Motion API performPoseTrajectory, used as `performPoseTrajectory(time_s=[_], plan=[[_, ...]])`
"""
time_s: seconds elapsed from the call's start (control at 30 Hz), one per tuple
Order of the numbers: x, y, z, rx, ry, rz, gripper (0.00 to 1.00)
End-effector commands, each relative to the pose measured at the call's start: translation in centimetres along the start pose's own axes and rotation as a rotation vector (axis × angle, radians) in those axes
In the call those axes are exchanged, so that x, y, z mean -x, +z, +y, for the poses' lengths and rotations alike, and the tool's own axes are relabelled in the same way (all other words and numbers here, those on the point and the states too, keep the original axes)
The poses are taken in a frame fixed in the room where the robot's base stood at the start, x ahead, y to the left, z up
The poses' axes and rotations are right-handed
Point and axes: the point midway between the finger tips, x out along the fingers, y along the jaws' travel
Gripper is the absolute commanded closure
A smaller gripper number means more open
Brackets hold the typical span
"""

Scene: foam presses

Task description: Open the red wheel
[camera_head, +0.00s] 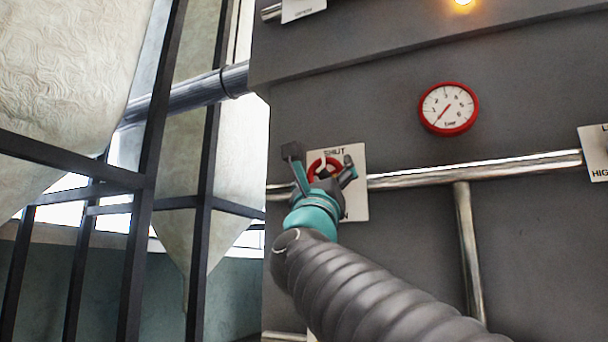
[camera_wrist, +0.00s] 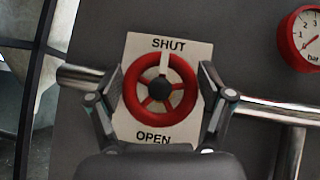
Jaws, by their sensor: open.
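The red wheel (camera_wrist: 185,110) sits upright in front of a white plate (camera_wrist: 133,58) marked SHUT at the top and OPEN at the bottom. A white mark on its rim points up at SHUT. In the head view the wheel (camera_head: 314,169) is partly hidden by my gripper (camera_head: 322,167). In the wrist view my gripper (camera_wrist: 161,98) is open, with one finger on the left and one on the right of the wheel. Whether the fingers touch the rim I cannot tell.
A silver pipe (camera_head: 480,170) runs sideways behind the wheel, with a branch going down (camera_head: 466,240). A red-rimmed gauge (camera_head: 448,108) is at upper right of the grey panel (camera_head: 540,270). Another sign (camera_head: 596,152) is at the right edge. A dark frame (camera_head: 150,180) stands at left.

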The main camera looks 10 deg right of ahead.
Motion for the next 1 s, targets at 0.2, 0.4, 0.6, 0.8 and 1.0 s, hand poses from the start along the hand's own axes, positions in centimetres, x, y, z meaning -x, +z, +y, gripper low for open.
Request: performPoseTrajectory(time_s=[0.2,0.4,0.6,0.8,1.0], plan=[[-1.9,0.1,0.0,0.000,0.000,0.000,0.20],[-2.1,0.0,0.1,-0.001,0.002,0.000,0.20],[-2.1,0.0,0.1,0.000,0.002,0.000,0.35],[-2.1,0.0,0.1,0.000,0.002,0.000,0.63],[-2.1,0.0,0.1,0.017,0.017,0.000,0.63]])
